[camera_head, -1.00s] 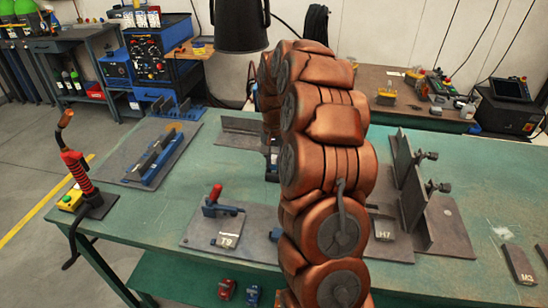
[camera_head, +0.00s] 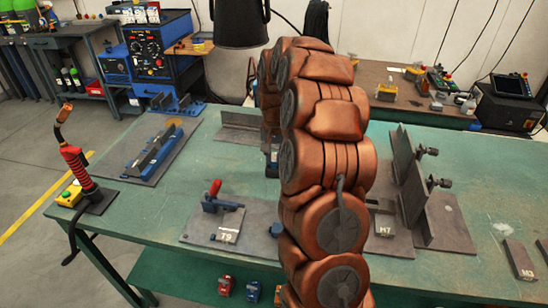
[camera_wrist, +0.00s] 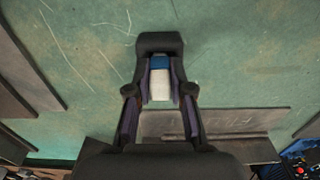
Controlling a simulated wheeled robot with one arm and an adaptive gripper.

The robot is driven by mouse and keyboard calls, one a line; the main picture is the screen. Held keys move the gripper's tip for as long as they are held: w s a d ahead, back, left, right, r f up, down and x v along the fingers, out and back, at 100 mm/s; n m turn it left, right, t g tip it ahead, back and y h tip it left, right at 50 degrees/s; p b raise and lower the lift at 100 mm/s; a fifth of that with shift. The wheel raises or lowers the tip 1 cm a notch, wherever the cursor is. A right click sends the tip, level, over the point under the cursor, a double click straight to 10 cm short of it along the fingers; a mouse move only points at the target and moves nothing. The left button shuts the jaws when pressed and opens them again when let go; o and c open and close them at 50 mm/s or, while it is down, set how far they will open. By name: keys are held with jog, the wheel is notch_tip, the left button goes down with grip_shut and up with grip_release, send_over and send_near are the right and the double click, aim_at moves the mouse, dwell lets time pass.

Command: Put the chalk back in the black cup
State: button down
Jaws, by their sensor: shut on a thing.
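In the wrist view my gripper (camera_wrist: 160,84) is shut on a short white piece with a blue end, seemingly the chalk (camera_wrist: 160,90). The chalk lies between the two dark fingers, over the green table top. A dark block shows just beyond the blue end; I cannot tell whether it is part of my gripper. In the head view my copper-coloured arm hides the chalk and most of my gripper. I cannot make out the black cup in either view.
The green table (camera_head: 130,215) bears a plate marked T9 (camera_head: 228,237) with a red-handled clamp, angled steel plates (camera_head: 425,195) at right, and a block marked M3 (camera_head: 520,260). A red-handled torch (camera_head: 75,168) stands at the left edge. A dark hood (camera_head: 240,25) hangs above.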

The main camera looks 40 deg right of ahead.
jog(key=shift+f, duration=0.3)
jog(key=c, duration=1)
grip_release()
jog(key=shift+o, duration=0.2)
jog(key=shift+r, duration=0.1)
notch_tip(320, 180, up, 12)
